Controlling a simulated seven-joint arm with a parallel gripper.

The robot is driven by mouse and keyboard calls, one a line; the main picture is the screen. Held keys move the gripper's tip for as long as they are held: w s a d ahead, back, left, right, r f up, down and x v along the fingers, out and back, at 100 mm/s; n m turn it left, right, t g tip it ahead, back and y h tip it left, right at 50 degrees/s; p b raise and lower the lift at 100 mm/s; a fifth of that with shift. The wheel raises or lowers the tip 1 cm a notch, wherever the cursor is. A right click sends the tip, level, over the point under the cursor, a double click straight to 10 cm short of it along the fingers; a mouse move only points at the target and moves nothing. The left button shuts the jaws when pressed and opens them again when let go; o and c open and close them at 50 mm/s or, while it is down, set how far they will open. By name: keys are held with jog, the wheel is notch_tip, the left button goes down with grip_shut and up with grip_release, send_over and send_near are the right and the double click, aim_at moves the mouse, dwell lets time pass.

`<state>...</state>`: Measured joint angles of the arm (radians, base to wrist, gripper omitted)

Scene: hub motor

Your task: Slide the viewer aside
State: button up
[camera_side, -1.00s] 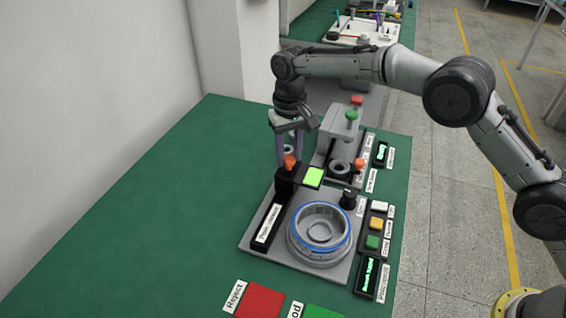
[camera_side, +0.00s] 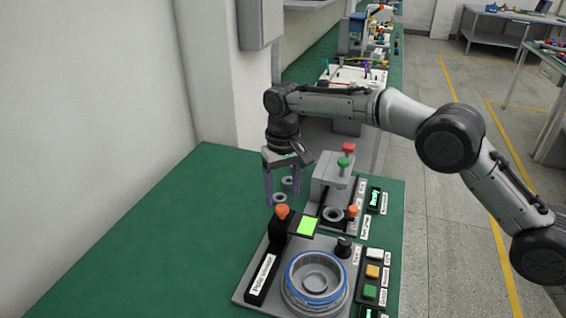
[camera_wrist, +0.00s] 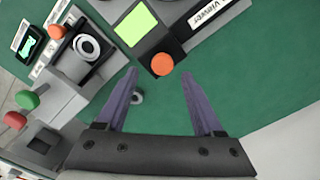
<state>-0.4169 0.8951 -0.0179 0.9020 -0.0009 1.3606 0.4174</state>
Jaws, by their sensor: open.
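The viewer is a black block (camera_side: 281,231) with an orange knob (camera_side: 281,211) and a lit green screen (camera_side: 307,226). It sits at the far end of a black rail labelled "Pole viewer" (camera_side: 262,276). A grey motor ring with a blue band (camera_side: 315,281) lies beside the rail, uncovered by the screen. My gripper (camera_side: 282,197) is open and empty, pointing down near the knob on its far side. In the wrist view the orange knob (camera_wrist: 162,64) shows just beyond the gap between the purple fingertips (camera_wrist: 159,75). I see no contact.
A grey press-like fixture (camera_side: 335,180) with red and green knobs stands behind on the right. White, orange and green buttons (camera_side: 372,272) line the right side. The left of the table (camera_side: 170,240) is clear.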

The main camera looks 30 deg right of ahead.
notch_tip(320, 180, up, 11)
jog(key=shift+f, duration=0.2)
dwell(0.6)
